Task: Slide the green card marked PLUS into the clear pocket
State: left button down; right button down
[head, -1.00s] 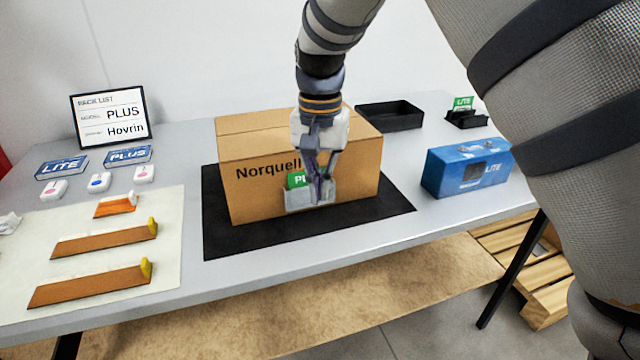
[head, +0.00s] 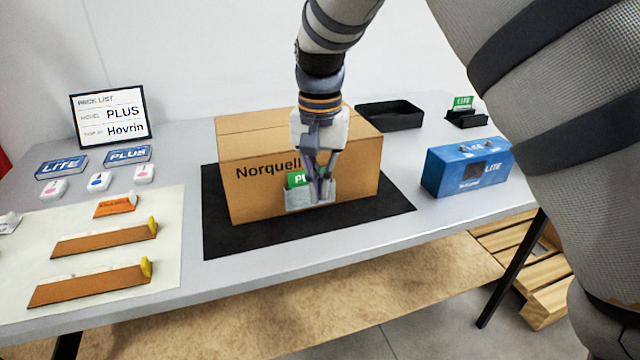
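The green card marked PLUS (head: 296,179) stands upright at the front face of the cardboard box lettered Norquell (head: 250,195). Its lower part is in or behind the clear pocket (head: 299,199) on that face, and its top edge with the letters "PL" shows above the rim. My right gripper (head: 321,196) points down in front of the card's right part and hides it. Its fingertips are close together and overlap the pocket; whether they pinch the card cannot be made out. My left gripper is not in view.
The box stands on a black mat (head: 225,240). A blue LITE case (head: 440,178), a black tray (head: 390,115) and a holder with a green LITE card (head: 463,103) are to the right. A pack list sign (head: 108,117), blue boxes and several small parts are at the left.

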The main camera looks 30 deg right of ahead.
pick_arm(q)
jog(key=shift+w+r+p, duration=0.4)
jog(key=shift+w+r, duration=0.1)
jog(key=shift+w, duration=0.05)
pick_arm(e)
notch_tip(320, 180, up, 6)
jog(key=s, duration=0.1)
